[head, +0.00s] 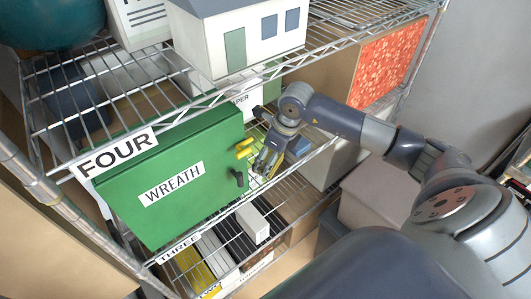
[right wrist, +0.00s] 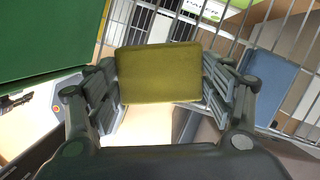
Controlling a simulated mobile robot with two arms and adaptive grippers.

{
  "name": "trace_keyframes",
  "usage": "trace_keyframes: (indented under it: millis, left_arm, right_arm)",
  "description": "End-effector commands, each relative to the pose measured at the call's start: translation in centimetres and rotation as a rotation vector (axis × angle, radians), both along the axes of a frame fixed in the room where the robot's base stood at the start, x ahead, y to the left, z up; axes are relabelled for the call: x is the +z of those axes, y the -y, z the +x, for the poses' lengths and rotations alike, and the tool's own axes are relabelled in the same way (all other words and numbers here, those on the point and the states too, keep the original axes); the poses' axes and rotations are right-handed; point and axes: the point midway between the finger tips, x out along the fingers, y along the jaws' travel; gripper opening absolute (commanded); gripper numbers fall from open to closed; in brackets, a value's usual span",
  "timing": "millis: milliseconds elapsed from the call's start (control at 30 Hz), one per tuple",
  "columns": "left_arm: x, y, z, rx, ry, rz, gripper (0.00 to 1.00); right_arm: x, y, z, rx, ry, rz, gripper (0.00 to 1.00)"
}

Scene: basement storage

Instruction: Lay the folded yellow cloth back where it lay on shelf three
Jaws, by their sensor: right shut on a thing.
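The folded yellow cloth (right wrist: 157,73) is held between the two fingers of my right gripper (right wrist: 160,85) in the right wrist view. In the head view, my right gripper (head: 265,163) is just right of the green WREATH box (head: 170,185), above the wire of shelf three (head: 288,178). Its fingers mostly hide the cloth there. The THREE label (head: 180,248) is on the front edge of this shelf, below the box. My left gripper is not in view.
The FOUR shelf (head: 110,152) is above, bearing a white model house (head: 240,40). A blue item (head: 298,147) lies beyond my gripper; it also shows in the right wrist view (right wrist: 275,82). Yellow and black parts (head: 244,148) stick out at the green box's right edge.

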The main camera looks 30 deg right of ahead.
Motion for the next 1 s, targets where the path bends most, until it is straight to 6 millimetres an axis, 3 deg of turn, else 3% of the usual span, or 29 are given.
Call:
trace_keyframes:
  millis: [133, 300, 533, 567, 633, 1000]
  left_arm:
    - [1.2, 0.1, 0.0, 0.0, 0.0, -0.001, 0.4]
    - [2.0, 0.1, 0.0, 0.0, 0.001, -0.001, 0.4]
    - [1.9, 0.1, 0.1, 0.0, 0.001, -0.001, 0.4]
    - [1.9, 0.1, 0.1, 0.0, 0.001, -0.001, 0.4]
    - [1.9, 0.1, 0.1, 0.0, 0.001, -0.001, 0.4]
    - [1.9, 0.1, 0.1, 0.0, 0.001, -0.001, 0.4]
  right_arm:
    - [0.4, -0.3, 2.2, -0.002, 0.003, 0.003, 0.55]
    - [-1.2, -0.2, 2.0, -0.001, -0.001, 0.001, 0.55]
    - [-1.4, -0.2, 2.1, 0.001, 0.001, -0.001, 0.55]
    - [-1.5, -0.2, 2.1, 0.0, 0.001, 0.0, 0.79]
    - [-1.4, -0.2, 2.1, 0.0, 0.001, 0.0, 0.95]
    - [-1.4, -0.1, 2.1, 0.0, 0.001, 0.0, 0.95]
